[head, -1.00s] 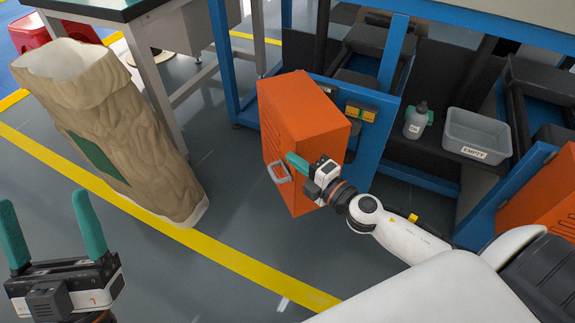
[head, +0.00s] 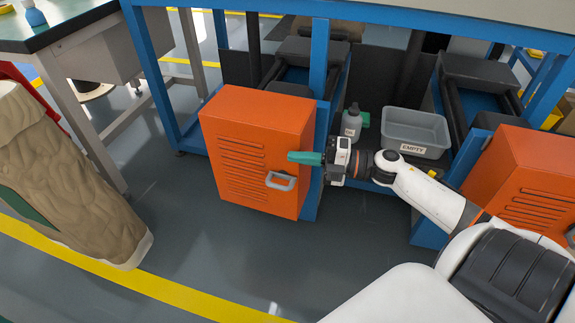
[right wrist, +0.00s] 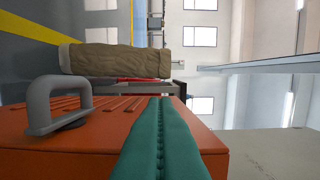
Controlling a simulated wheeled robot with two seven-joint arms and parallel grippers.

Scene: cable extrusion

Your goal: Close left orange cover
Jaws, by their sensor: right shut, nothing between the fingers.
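The left orange cover (head: 232,165) is a box-shaped orange door with slotted vents and a grey handle (head: 281,181). In the head view it stands against the blue frame, its vented face towards me; I cannot tell whether it is fully closed. My right gripper (head: 290,157) has its green fingers shut and empty, just above the handle and by the cover's right edge. In the right wrist view the shut fingers (right wrist: 160,138) lie over the orange surface, with the handle (right wrist: 57,103) left of them. Contact cannot be told. My left gripper is out of view.
A grey bin marked EMPTY (head: 415,130) and a grey bottle (head: 351,122) stand on the shelf right of the cover. Another orange cover (head: 525,180) is at the right. The floor in front is clear.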

